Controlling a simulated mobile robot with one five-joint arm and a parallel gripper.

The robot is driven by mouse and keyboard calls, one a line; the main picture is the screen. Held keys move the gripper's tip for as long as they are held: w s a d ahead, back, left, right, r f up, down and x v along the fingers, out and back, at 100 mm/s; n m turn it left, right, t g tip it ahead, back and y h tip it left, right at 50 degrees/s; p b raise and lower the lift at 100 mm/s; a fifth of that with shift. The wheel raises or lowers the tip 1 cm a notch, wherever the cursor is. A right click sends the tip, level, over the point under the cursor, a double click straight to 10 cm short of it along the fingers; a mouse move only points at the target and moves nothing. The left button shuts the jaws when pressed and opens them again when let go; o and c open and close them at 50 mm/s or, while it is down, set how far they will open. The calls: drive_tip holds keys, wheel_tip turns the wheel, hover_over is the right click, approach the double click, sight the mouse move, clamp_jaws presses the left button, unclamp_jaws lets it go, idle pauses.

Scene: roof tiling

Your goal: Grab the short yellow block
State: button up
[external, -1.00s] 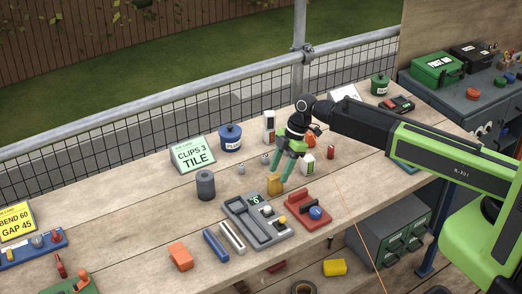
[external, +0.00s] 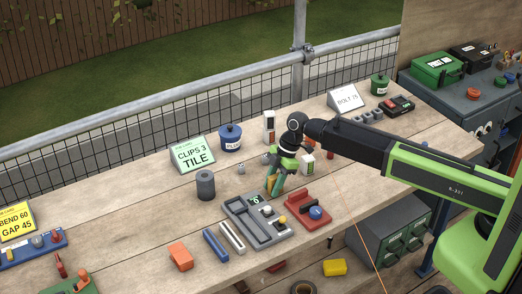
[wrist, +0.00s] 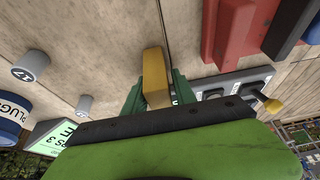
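The short yellow block (wrist: 154,72) stands on the wooden bench, between the two green fingers of my gripper (wrist: 157,92) in the wrist view. One finger lies along each side of it, very close. Whether they press on it cannot be told. In the external view my gripper (external: 274,186) points down at the block's place, just behind the grey tray, and the fingers mostly hide the block.
A grey tray (external: 240,212) with a small display is right in front of the gripper. A red device (external: 300,207) with a blue knob is to its right. A grey cylinder (external: 205,185) and a blue plugs pot (external: 230,140) stand to the left. Another yellow piece (external: 334,267) lies below the bench.

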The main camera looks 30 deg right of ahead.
sight(271, 178)
clamp_jaws()
drive_tip(key=shift+r, duration=0.2)
wheel_tip(271, 178, up, 5)
drive_tip(key=p, duration=0.5)
drive_tip(key=shift+f, duration=0.1)
drive_tip(key=d+r+p, duration=0.5)
drive_tip(key=d+p, duration=0.1)
drive_tip(key=d, duration=0.5)
drive_tip(key=shift+d+r, duration=0.35)
drive_tip(key=shift+r, duration=0.05)
